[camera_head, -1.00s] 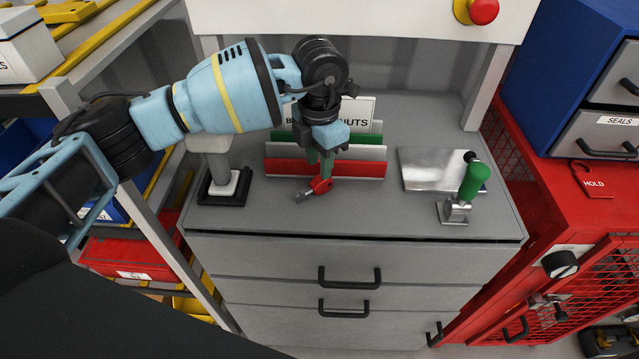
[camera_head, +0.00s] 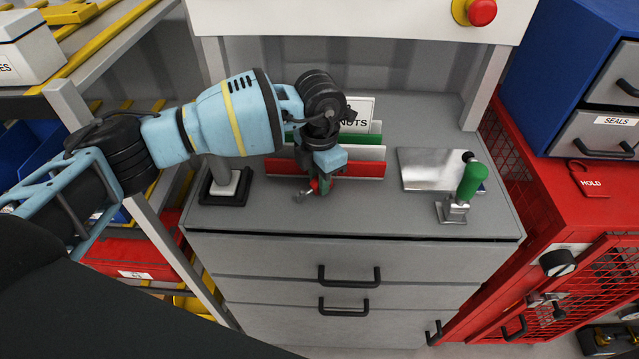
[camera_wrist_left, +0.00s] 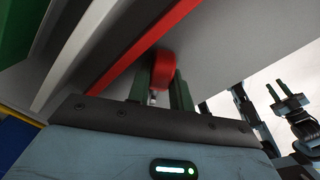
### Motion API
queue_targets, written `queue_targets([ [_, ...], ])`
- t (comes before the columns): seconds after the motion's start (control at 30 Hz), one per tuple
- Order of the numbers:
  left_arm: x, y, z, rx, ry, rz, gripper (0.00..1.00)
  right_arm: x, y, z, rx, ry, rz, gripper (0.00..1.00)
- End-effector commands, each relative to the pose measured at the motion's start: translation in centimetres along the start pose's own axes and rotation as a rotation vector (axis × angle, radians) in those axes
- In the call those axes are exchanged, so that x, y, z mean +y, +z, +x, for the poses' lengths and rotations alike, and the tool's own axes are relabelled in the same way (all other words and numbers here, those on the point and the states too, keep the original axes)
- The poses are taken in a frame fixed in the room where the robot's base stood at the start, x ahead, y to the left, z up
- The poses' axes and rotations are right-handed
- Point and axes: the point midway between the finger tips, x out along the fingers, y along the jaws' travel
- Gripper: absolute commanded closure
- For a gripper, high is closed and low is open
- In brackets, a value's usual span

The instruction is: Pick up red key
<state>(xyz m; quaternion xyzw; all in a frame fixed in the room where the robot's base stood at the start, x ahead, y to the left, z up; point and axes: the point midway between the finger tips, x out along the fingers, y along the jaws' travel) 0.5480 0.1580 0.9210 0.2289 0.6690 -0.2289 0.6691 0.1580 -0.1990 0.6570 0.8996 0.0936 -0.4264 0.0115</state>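The red key (camera_head: 314,186), with a grey shaft pointing to the lower left, is at the cabinet top in front of the red strip of the rack. My left gripper (camera_head: 320,184) is down around its red head, pointing downward. In the left wrist view the red head (camera_wrist_left: 163,70) sits between the two green fingers (camera_wrist_left: 162,88); whether both press on it is not clear. The near finger partly hides the key in the head view. My right gripper (camera_wrist_left: 286,91) shows at the right of the wrist view, its fingers apart and empty.
The red, white and green rack (camera_head: 365,169) stands just behind the key. A metal plate (camera_head: 425,169) and a green-handled lever (camera_head: 472,182) stand to the right. A grey post on a black base (camera_head: 222,190) stands to the left. The cabinet top's front (camera_head: 370,218) is clear.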

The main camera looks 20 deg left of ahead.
Motion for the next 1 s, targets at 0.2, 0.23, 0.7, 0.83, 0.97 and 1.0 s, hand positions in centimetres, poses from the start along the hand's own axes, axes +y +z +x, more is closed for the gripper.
queue_targets([
  [0.2, 0.0, 0.0, -0.1, -0.001, 0.0, 0.0, 1.0, 0.0, 0.1, -0.1, -0.002, 0.0, 0.0, 0.72],
  [0.23, 0.0, 0.0, -0.1, -0.001, 0.0, 0.0, 1.0, 0.0, 0.1, -0.1, -0.003, 0.0, 0.001, 0.72],
  [0.7, -0.6, -0.2, -3.6, 0.0, -0.002, 0.004, 1.0, -0.1, 0.9, -0.2, -0.017, -0.002, 0.003, 0.72],
  [0.83, -3.4, -1.1, -3.9, -0.001, -0.001, 0.007, 1.0, -0.1, 0.7, -0.2, -0.013, -0.001, 0.002, 0.72],
  [0.97, -6.6, -2.0, -4.2, -0.001, -0.002, 0.008, 1.0, -0.1, 0.5, -0.1, -0.01, -0.001, 0.002, 0.72],
  [1.0, -7.5, -2.4, -4.2, -0.001, -0.002, 0.008, 1.0, -0.1, 0.5, -0.1, -0.009, -0.001, 0.002, 0.72],
])
